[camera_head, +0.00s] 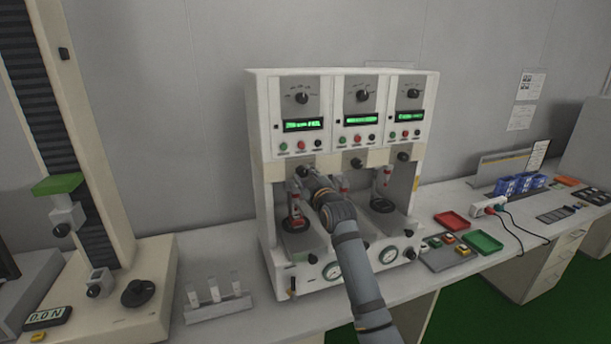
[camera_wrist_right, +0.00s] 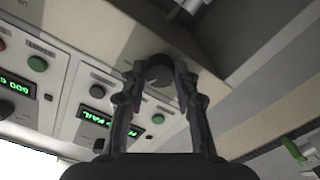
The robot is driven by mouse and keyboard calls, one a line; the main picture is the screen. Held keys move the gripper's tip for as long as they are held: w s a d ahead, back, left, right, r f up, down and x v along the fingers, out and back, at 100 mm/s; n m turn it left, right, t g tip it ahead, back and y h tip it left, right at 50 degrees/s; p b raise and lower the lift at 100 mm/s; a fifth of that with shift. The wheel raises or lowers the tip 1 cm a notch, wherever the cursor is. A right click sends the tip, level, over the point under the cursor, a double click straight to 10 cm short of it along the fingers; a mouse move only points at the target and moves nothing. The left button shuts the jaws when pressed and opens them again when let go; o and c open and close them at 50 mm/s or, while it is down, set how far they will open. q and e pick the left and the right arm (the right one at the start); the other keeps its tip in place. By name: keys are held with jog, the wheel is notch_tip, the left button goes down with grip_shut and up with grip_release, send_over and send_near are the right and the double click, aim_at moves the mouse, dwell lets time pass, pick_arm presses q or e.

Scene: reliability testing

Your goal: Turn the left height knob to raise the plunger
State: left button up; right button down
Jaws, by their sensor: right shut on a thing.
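The test machine (camera_head: 259,105) is a white cabinet with three bays. The left height knob (camera_head: 304,171) is a dark round knob on the beige strip above the left bay. In the right wrist view a dark knob (camera_wrist_right: 160,73) sits between my fingertips. My right gripper (camera_head: 309,178) reaches up to the left knob from the front and is shut on it. The left bay's plunger is partly hidden; a red-and-black part (camera_head: 294,208) shows below the knob, left of my wrist. My left gripper is not in view.
Matching dark knobs sit above the middle bay (camera_head: 355,163) and right bay (camera_head: 403,156). Green displays and small buttons line the panel above. Gauges (camera_head: 332,271) sit low in front. A tall column stand (camera_head: 110,200) is at left; red (camera_head: 451,221) and green (camera_head: 482,241) trays lie right.

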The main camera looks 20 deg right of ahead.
jog(key=n, duration=0.4)
jog(key=shift+r+n, duration=0.1)
jog(key=shift+n, duration=0.2)
jog(key=n, duration=0.4)
jog(key=shift+n, duration=0.3)
jog(key=n, duration=0.4)
jog(key=shift+n, duration=1.9)
jog(key=c, duration=1)
grip_release()
